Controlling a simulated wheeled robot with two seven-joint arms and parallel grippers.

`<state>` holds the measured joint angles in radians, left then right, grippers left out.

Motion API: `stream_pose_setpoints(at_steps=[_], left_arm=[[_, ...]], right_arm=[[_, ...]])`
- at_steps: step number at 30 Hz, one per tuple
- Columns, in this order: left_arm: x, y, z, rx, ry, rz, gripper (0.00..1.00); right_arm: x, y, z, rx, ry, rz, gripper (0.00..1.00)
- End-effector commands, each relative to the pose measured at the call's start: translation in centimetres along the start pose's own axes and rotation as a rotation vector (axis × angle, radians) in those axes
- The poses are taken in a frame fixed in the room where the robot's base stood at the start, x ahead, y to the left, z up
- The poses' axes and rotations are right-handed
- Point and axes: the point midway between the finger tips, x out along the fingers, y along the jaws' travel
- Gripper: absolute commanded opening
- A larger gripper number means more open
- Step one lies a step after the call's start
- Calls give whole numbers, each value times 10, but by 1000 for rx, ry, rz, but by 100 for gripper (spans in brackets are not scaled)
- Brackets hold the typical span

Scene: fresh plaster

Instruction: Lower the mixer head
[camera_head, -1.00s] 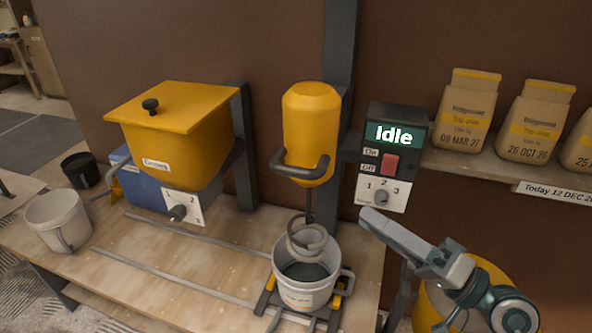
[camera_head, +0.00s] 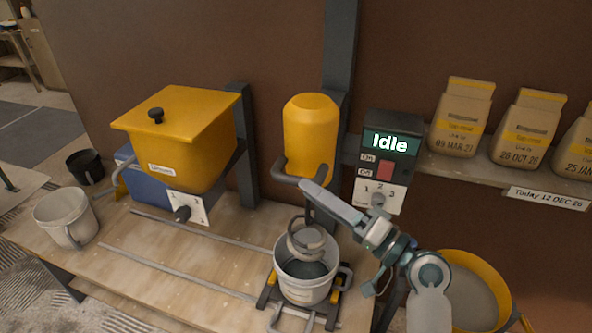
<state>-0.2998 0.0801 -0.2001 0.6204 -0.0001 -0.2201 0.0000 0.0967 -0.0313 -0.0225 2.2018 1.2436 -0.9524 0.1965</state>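The yellow mixer head (camera_head: 311,132) is mounted on a dark upright post. Its dark grey handle bar (camera_head: 284,176) sticks out at its lower front. The grey spiral whisk (camera_head: 306,240) hangs below it, its lower end inside the mouth of a white bucket (camera_head: 304,289). My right gripper (camera_head: 308,188) comes in from the lower right, its fingertips at the right part of the handle and covering it. I cannot tell whether they touch it or how far apart the fingers are. My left gripper is not in view.
A control box (camera_head: 392,143) reading "Idle" has a red switch and a dial, right of the mixer. A yellow hopper (camera_head: 185,140) stands left. A white bucket (camera_head: 66,218) stands at the bench's left. Paper bags (camera_head: 463,120) line a shelf. A yellow tub (camera_head: 480,262) is lower right.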

Motion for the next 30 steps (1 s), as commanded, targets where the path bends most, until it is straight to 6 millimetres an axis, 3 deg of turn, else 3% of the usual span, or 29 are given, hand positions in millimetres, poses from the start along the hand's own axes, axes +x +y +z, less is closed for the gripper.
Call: stream_pose_setpoints(at_steps=[3, 9, 23, 27, 30], left_arm=[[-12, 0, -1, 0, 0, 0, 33], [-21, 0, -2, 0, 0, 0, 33], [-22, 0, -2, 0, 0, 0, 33], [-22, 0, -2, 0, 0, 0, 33], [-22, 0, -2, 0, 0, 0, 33]], right_arm=[[21, -3, -2, 3, 2, 0, 36], [44, -1, -2, 2, 1, 0, 36], [52, 1, 0, 0, 0, 1, 36], [52, 1, 0, 0, 0, 1, 4], [52, 1, 0, 0, 1, 1, 0]])
